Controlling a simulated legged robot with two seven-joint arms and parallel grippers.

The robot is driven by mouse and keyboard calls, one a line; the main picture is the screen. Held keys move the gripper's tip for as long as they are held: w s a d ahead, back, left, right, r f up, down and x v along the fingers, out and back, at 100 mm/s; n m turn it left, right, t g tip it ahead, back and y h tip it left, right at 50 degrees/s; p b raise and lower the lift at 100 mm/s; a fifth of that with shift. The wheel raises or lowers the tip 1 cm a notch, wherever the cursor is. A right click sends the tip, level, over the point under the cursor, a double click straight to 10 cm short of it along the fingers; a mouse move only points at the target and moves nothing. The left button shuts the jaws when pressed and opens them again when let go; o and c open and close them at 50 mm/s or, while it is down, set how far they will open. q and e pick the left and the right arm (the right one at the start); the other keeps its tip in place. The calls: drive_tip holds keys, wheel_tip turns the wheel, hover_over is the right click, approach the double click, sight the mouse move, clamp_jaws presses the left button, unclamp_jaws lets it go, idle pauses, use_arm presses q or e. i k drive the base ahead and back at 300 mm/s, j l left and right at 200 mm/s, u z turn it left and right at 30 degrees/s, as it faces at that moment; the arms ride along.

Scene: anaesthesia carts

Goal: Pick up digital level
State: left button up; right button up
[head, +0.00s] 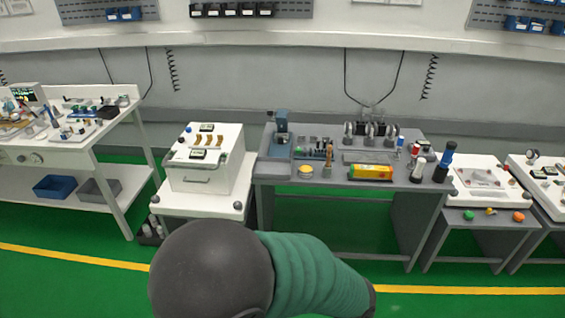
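A short yellow-orange bar with a greenish patch (370,172) lies at the front edge of the dark grey bench (290,171), right of the middle. It looks most like the digital level, but it is too small to be sure. Nothing covers it from above. Neither of my grippers shows in the head view, so I cannot tell how they stand.
A large dark rounded shape (211,270) with a ribbed green sleeve (310,272) fills the bottom middle. A white box (205,178) stands left of the bench. A blue-black cylinder (445,162) stands at its right end. Green floor (80,285) is open at left.

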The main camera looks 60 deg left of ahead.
sight(355, 171)
drive_tip(key=u, duration=1.15)
drive_tip(key=i+j, duration=0.15)
drive_tip(key=i, duration=0.4)
drive_tip(key=i+j, duration=0.2)
drive_tip(key=i, duration=0.3)
drive_tip(key=i+j, duration=0.15)
drive_tip(key=i, duration=0.4)
drive_tip(key=i+j, duration=0.2)
drive_tip(key=i, duration=0.3)
drive_tip(key=i+j+z, duration=0.1)
drive_tip(key=i, duration=0.45)
